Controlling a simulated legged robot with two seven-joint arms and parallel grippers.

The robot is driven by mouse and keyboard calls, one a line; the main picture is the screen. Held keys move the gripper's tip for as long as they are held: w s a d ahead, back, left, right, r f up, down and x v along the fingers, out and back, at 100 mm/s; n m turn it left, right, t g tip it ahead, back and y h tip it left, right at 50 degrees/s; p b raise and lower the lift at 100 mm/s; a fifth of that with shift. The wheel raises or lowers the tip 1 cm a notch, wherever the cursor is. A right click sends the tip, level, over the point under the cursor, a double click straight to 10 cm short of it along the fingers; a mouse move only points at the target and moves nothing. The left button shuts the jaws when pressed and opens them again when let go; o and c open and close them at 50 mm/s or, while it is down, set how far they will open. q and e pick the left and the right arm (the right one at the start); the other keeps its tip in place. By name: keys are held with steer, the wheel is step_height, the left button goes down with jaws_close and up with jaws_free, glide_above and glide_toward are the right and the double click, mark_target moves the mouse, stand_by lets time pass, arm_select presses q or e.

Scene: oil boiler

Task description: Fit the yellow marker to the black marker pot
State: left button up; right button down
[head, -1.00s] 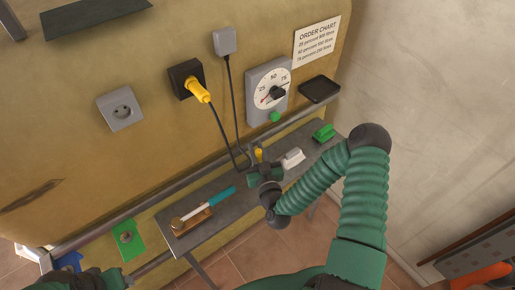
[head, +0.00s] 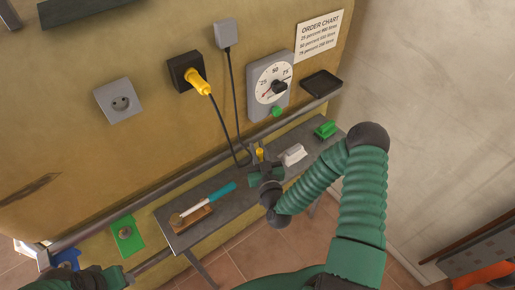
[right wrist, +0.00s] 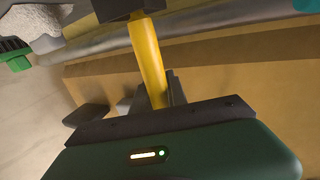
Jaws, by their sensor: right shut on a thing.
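The yellow marker (head: 260,153) stands up at my right gripper (head: 262,168), over the grey shelf. In the right wrist view the yellow marker (right wrist: 150,60) runs between the dark fingers of my right gripper (right wrist: 158,92), which is shut on it. The marker's upper end in that view meets a dark block (right wrist: 118,8), cut off by the frame; I cannot tell whether this is the black marker pot. I cannot make out the pot in the head view, where my right arm hides part of the shelf. My left gripper (head: 92,279) is at the lower left, its jaws unclear.
Above are a yellow plug (head: 196,80) with a hanging cable, a dial (head: 272,85) and a black tray (head: 320,84). A rail runs behind the shelf.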

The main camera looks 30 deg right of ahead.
steer(key=shift+f+b, duration=1.05)
steer(key=shift+f, duration=0.45)
steer(key=c, duration=1.2)
jaws_free()
steer(key=shift+c, duration=0.2)
steer(key=v, duration=0.7)
steer(key=shift+s+f+b, duration=0.15)
steer(key=shift+s+b, duration=0.15)
steer(key=shift+b, duration=0.05)
steer(key=p+v, duration=0.1)
steer(key=v, duration=0.2)
steer(key=shift+p, duration=0.4)
steer(key=shift+s+a+p, duration=0.2)
steer(key=shift+s+p, duration=0.1)
steer(key=shift+s, duration=0.3)
steer(key=shift+a, duration=0.1)
